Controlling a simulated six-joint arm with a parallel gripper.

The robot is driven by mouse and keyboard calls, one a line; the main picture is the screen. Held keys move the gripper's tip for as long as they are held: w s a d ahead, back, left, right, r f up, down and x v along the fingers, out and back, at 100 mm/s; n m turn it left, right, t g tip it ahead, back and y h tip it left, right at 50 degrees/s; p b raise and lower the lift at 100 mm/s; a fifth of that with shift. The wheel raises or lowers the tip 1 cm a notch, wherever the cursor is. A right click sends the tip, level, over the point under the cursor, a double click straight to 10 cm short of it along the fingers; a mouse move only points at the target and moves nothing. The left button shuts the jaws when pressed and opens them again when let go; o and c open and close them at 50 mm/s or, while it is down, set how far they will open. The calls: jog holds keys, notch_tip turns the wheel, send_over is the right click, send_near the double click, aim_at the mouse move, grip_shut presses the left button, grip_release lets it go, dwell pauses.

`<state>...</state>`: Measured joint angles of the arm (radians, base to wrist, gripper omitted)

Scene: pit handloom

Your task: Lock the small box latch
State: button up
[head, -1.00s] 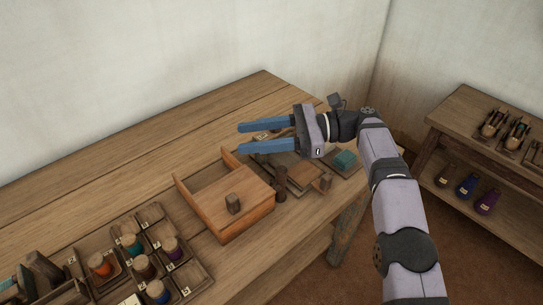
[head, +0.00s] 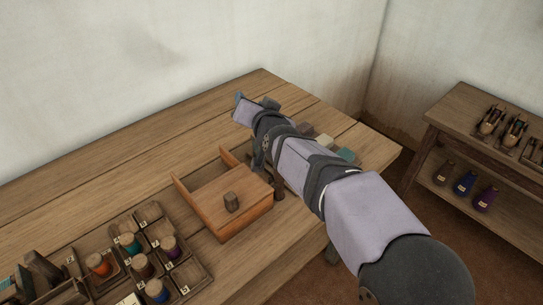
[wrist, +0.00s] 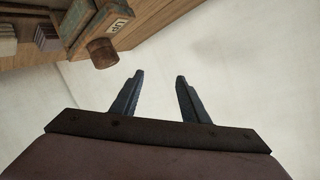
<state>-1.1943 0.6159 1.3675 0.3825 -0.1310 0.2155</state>
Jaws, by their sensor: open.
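In the head view a light wooden box (head: 212,207) stands on the table with a small dark knob (head: 231,202) on it. I cannot make out a latch on the box there. In the wrist view a round brown wooden knob (wrist: 102,52) sticks out beside a label (wrist: 118,25) reading "UP"; I cannot tell whether it is the latch. My gripper (wrist: 158,80) is open and empty, its fingers pointing at bare wall, apart from the knob. In the head view my arm reaches past the box and mostly hides the gripper.
A sectioned tray (head: 120,228) of coloured spools lies left of the box. A teal block (head: 346,155) shows behind my arm on the right. A side shelf (head: 455,125) with bottles stands at the right. The back left of the table (head: 120,170) is clear.

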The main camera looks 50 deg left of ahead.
aim_at(277, 174)
jog(key=d+n, duration=0.1)
jog(key=w+d+n+y, duration=0.1)
jog(key=w+d+n+t, duration=0.1)
jog(key=n, duration=0.1)
jog(key=shift+d+f+p, duration=0.1)
jog(key=shift+f+p, duration=0.2)
jog(key=s+d+f+n+g+y, duration=0.2)
jog(key=s+d+f+n, duration=0.15)
jog(key=d, duration=0.45)
jog(key=s+d+f+n+g+y, duration=0.1)
jog(key=s+d+f+n+g, duration=0.15)
jog(key=d+f, duration=0.35)
jog(key=shift+m+t, duration=0.3)
jog(key=shift+t, duration=0.05)
jog(key=shift+w+a+r+p, duration=0.15)
jog(key=shift+a+p, duration=0.25)
jog(key=shift+a, duration=0.6)
jog(key=shift+w+a+r+p, duration=0.15)
jog(key=shift+a+p, duration=0.2)
jog(key=shift+a, duration=0.6)
jog(key=shift+a+r+p, duration=0.15)
jog(key=shift+a+p, duration=0.25)
jog(key=shift+a, duration=0.6)
jog(key=shift+c, duration=0.6)
grip_shut()
